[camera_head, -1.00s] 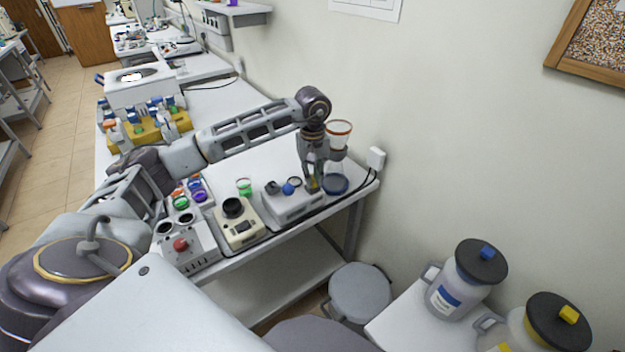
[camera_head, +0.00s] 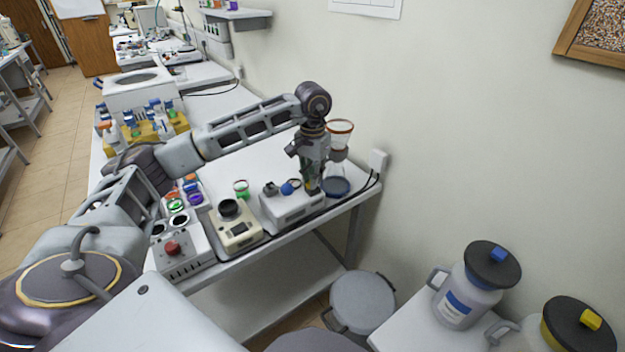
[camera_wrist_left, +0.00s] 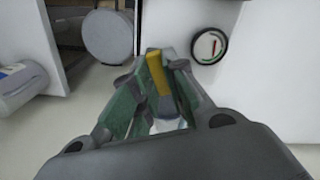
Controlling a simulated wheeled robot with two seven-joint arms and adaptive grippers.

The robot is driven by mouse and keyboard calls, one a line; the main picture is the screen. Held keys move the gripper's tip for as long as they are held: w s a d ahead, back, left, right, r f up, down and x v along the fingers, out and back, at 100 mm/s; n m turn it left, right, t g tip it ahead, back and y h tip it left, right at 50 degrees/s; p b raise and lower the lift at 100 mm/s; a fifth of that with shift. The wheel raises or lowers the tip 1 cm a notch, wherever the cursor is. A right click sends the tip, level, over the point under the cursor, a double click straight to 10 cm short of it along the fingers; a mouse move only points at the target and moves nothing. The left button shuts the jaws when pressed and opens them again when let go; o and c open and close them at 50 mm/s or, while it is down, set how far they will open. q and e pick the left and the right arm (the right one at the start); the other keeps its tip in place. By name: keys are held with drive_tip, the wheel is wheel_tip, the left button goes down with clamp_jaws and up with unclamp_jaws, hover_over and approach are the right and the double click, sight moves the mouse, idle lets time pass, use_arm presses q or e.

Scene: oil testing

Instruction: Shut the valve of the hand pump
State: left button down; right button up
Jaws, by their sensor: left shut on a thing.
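The hand pump (camera_head: 291,209) is a white box-shaped unit near the bench's right end, with a blue knob on top. Its round gauge (camera_wrist_left: 209,45) shows in the left wrist view. The yellow valve lever (camera_wrist_left: 158,72) stands between the fingers of my left gripper (camera_wrist_left: 160,85), which is shut on it. In the head view my left gripper (camera_head: 313,188) points down at the pump's right end and hides most of the lever there. My right gripper is in neither view.
A glass flask with a funnel (camera_head: 338,184) stands close behind the gripper. A beige device (camera_head: 238,232) and a white box with a red knob (camera_head: 186,255) stand to the left.

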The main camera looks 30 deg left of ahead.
use_arm(q)
drive_tip(key=m+b, duration=0.1)
drive_tip(key=m, duration=0.2)
drive_tip(key=shift+m, duration=0.8)
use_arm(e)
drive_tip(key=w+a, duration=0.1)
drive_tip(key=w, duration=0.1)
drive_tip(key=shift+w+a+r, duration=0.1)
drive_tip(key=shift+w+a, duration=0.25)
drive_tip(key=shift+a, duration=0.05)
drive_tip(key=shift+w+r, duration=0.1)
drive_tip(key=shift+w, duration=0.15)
use_arm(q)
drive_tip(key=c, duration=1.4)
unclamp_jaws()
drive_tip(key=shift+c, duration=0.2)
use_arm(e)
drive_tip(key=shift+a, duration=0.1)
use_arm(q)
drive_tip(key=shift+r, duration=0.2)
wheel_tip(320, 180, up, 12)
drive_tip(key=shift+f, duration=0.2)
